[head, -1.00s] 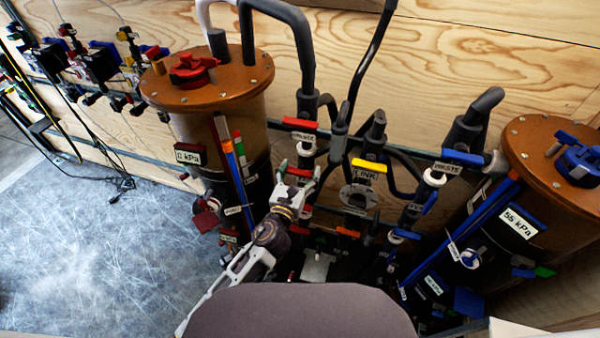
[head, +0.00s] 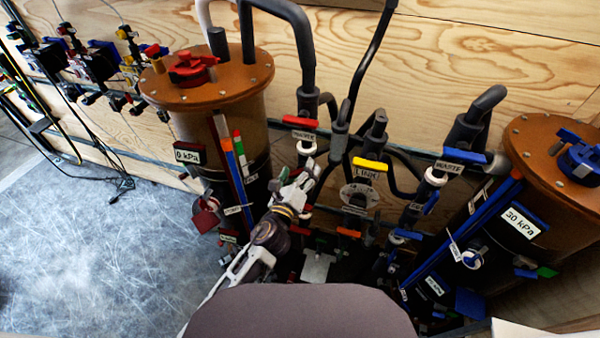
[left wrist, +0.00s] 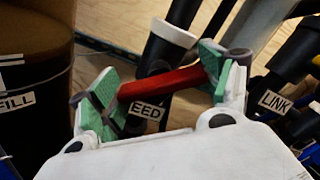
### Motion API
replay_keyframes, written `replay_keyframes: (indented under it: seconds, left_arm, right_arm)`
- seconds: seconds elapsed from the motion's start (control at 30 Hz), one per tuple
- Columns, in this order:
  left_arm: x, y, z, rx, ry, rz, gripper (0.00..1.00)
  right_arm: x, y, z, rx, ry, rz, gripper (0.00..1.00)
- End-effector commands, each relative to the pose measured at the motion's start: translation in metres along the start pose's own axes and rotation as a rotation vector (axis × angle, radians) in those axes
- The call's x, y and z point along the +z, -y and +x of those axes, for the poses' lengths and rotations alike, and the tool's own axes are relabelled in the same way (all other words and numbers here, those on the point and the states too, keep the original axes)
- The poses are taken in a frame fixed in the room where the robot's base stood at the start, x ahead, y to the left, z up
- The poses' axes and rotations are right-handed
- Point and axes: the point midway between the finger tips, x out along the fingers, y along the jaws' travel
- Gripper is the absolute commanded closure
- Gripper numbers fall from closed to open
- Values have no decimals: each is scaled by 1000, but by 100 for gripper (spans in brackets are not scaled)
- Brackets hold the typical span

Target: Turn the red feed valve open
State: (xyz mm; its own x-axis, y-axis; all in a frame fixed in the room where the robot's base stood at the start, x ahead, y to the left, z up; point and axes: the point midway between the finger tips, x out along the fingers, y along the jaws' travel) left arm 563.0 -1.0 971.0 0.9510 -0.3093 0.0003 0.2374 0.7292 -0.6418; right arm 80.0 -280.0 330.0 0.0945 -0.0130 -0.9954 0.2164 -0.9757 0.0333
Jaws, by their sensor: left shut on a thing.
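The red feed valve handle (left wrist: 163,82) shows in the left wrist view, with a label reading "EED" below it, its first letter covered. My left gripper (head: 295,172) is shut on this handle, and its green pads (left wrist: 220,72) sit at the handle's two ends. The gripper also shows in the left wrist view (left wrist: 160,85). In the head view the gripper mostly hides the feed handle. My right gripper is in neither view.
A red-handled valve (head: 300,122) is just above the gripper, and the yellow link valve (head: 370,164) is to its right. The red-capped left tank (head: 215,90) reads 0 kPa. The blue-capped right tank (head: 560,150) reads 30 kPa. Dark pipes crowd the area.

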Motion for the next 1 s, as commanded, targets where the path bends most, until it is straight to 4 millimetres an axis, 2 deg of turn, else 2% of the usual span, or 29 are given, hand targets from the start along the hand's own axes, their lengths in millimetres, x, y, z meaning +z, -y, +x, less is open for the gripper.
replay_keyframes:
  seconds: [0.6, 1.0]
  left_arm:
    - [-2, -1, 0, 2, -1, -585, 46]
    - [-2, -2, 0, 3, -1, -841, 46]
  right_arm:
    - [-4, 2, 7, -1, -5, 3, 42]
    - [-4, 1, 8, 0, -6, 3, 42]
